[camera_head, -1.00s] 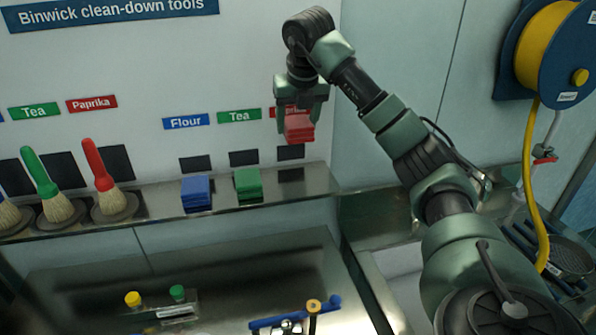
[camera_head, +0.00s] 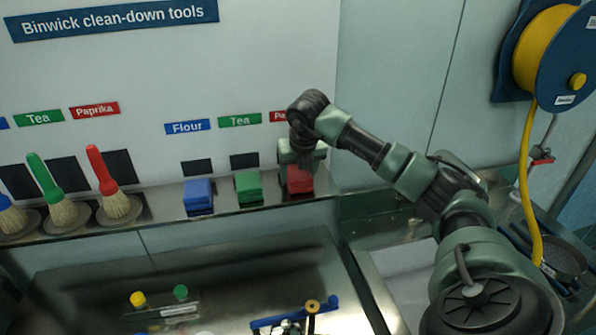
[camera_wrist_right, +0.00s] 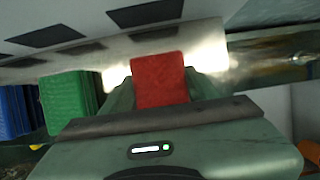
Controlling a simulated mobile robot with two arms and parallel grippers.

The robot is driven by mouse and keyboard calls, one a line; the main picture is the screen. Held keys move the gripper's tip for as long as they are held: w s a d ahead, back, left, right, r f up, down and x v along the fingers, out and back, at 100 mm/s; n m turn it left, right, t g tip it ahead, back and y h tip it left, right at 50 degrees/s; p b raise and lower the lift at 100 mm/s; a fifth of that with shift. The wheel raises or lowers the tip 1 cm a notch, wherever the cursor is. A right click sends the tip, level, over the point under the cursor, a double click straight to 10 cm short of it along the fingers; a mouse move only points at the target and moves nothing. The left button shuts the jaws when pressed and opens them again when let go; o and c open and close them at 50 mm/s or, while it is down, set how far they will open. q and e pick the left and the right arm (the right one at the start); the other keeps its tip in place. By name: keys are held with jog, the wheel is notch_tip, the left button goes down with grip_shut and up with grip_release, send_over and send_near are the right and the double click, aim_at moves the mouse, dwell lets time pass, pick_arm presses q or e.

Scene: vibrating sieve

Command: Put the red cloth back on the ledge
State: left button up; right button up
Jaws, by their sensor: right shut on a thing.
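The folded red cloth (camera_head: 300,181) is at the right end of the steel ledge (camera_head: 158,203), under the red label. It appears to be at ledge height, but I cannot tell whether it rests fully on it. My right gripper (camera_head: 301,166) is above it and shut on it. In the right wrist view the red cloth (camera_wrist_right: 160,80) sits between the fingers (camera_wrist_right: 162,92). The green cloth (camera_head: 248,187) and the blue cloth (camera_head: 198,196) lie folded on the ledge to its left. My left gripper is not in view.
Brushes with green (camera_head: 42,175) and red (camera_head: 101,168) handles stand on the ledge at the left. A yellow hose reel (camera_head: 548,45) hangs at the right. Below the ledge is a steel bench with small yellow-capped (camera_head: 138,299) and green-capped (camera_head: 181,292) items.

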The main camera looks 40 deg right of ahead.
jog(key=shift+f, duration=0.15)
jog(key=o, duration=1.3)
jog(key=shift+r, duration=0.2)
jog(key=shift+a+r, duration=0.1)
jog(key=shift+r, duration=0.15)
jog(key=b+v, duration=0.3)
jog(key=v, duration=0.8)
jog(key=shift+r, duration=0.2)
jog(key=shift+s+f, duration=0.1)
jog(key=shift+s, duration=0.1)
